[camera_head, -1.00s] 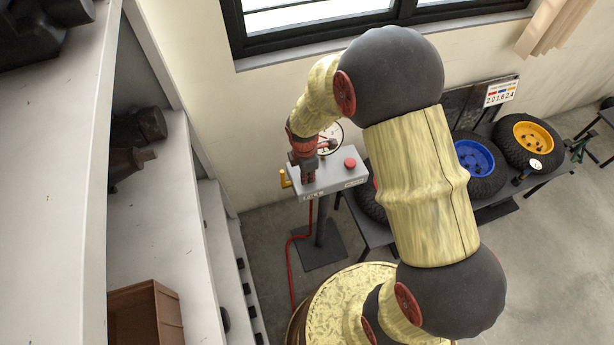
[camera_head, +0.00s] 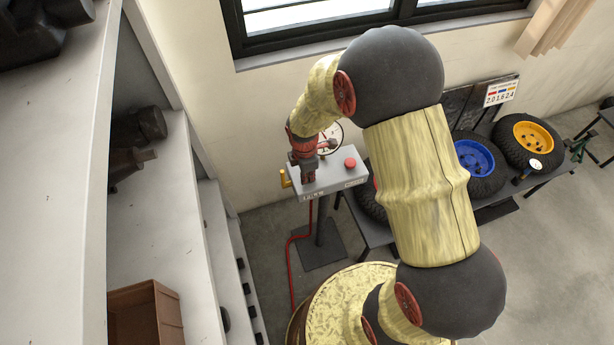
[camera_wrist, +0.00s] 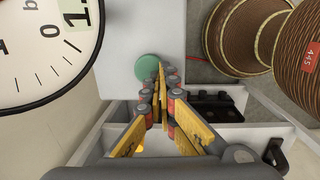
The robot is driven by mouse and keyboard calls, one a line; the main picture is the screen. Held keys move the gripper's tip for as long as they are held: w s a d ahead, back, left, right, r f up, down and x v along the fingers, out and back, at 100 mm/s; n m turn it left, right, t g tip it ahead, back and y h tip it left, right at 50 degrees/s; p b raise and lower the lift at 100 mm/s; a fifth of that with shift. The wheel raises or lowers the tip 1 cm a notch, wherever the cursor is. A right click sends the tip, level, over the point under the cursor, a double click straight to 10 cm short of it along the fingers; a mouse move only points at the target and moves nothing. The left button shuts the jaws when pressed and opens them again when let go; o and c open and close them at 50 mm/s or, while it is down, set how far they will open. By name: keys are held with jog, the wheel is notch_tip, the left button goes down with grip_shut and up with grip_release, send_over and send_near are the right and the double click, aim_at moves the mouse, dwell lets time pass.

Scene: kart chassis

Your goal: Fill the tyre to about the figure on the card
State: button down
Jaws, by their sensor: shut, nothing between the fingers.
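Part of the gauge dial (camera_wrist: 45,45) shows there; no needle is visible. The card (camera_head: 501,92) reads 2.0, 1.6, 2.4 under red, blue and yellow marks. Blue-rimmed (camera_head: 475,157) and yellow-rimmed (camera_head: 531,140) tyres lie on the bench.
A third tyre (camera_head: 369,205) is mostly hidden behind my arm. A small dial gauge (camera_head: 535,165) is by the yellow-rimmed tyre. A red hose (camera_head: 290,262) hangs from the box. Grey shelving (camera_head: 150,230) with a brown bin (camera_head: 145,315) stands left.

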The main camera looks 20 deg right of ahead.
aim_at(305, 186)
jog(key=shift+s, duration=0.1)
dwell(0.7)
jog(key=shift+r+p, duration=0.45)
notch_tip(305, 186, up, 13)
jog(key=p, duration=0.4)
jog(key=shift+s+a, duration=0.35)
jog(key=shift+a, duration=0.05)
